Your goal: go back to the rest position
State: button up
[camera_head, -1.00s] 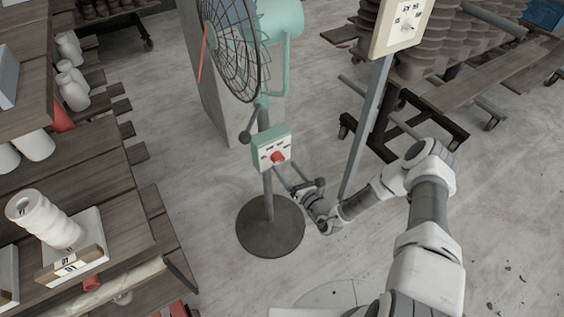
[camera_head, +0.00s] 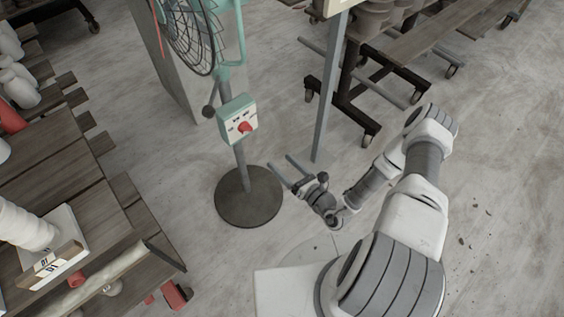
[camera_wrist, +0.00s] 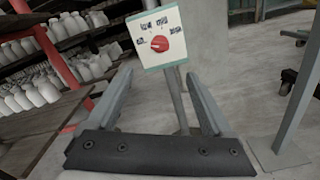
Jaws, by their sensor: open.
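My gripper (camera_head: 284,171) is open and empty in the head view, to the right of the fan's stand and apart from it. In the wrist view its two fingers (camera_wrist: 160,100) stand apart with nothing held between them. The fan's control box (camera_head: 238,122) is pale green with a white face and a red knob (camera_head: 244,127). In the wrist view the box face (camera_wrist: 155,30) and red knob (camera_wrist: 159,43) show beyond the fingertips. My arm reaches in from the lower right and is bent at the elbow.
The fan (camera_head: 192,35) stands on a round dark base (camera_head: 249,196). A grey post (camera_head: 328,90) stands behind my gripper. A wooden table (camera_head: 85,190) with white pottery is at left. Wheeled racks (camera_head: 370,100) stand at the upper right.

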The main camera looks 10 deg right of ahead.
jog(key=s+a+r+n+g+y+p, duration=0.1)
jog(key=s+a+r+n+g+y, duration=0.15)
jog(key=r+n+g, duration=0.8)
jog(key=s+a+r+n+g+y+p, duration=0.15)
jog(key=s+r+n+g, duration=0.35)
jog(key=r+n, duration=0.9)
jog(key=s+d+r+n+t+h+p, duration=0.1)
jog(key=s+d+r+n+t+h, duration=0.2)
jog(key=r+h, duration=0.4)
jog(key=s+d+r+n+t+h+p, duration=0.1)
jog(key=s+d+r+n+t+h, duration=0.2)
jog(key=r, duration=1.4)
jog(key=s+d+n+h, duration=0.3)
jog(key=s+d+h, duration=0.1)
jog(key=s+d, duration=0.1)
jog(key=shift+s+r+p, duration=0.25)
jog(key=shift+r+p, duration=0.05)
jog(key=shift+r, duration=0.1)
